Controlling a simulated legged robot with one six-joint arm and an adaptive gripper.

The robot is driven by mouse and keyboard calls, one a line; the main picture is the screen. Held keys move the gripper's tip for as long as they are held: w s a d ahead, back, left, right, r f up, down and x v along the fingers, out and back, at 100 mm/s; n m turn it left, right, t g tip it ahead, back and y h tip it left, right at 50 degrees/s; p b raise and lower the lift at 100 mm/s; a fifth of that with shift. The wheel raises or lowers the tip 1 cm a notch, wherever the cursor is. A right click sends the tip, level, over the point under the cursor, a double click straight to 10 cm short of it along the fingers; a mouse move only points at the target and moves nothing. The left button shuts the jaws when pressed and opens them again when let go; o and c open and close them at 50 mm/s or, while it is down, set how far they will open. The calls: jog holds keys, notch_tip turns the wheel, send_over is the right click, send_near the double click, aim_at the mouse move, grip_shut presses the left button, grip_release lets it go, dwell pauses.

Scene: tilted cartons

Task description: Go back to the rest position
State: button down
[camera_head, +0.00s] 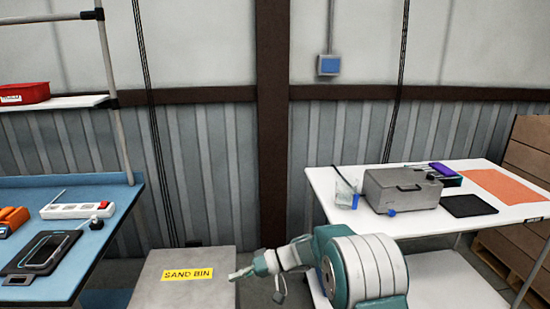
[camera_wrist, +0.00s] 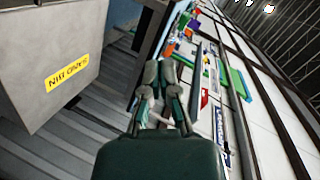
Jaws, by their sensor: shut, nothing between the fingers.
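My gripper (camera_head: 238,274) is at the end of my white and green arm in the head view, low in the picture. It is beside the right edge of the grey sand bin (camera_head: 205,259), which carries a yellow label. In the wrist view my gripper (camera_wrist: 158,72) points away from the camera with its fingers together and nothing held. The sand bin (camera_wrist: 60,40) shows tilted at the left of that view. I cannot tell whether the gripper touches the bin.
A blue workbench (camera_head: 92,190) with a power strip (camera_head: 77,210) stands left. A white table (camera_head: 440,222) with a grey case (camera_head: 400,188) and an orange mat (camera_head: 498,183) stands right. A brown post (camera_head: 272,120) and ribbed wall are behind.

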jog(key=s+d+r+m+t+h, duration=0.1)
jog(key=s+d+r+h, duration=0.35)
jog(key=s+r, duration=0.3)
jog(key=s+d+r+m+t+h, duration=0.3)
jog(key=s+d+h, duration=0.2)
jog(key=s+d, duration=0.5)
jog(key=s+d+r+m+t+h, duration=0.3)
jog(key=s+d+t+h, duration=0.1)
jog(key=s+d, duration=0.7)
jog(key=shift+s+r+h, duration=0.15)
jog(key=shift+s+h, duration=0.2)
jog(key=shift+s, duration=0.5)
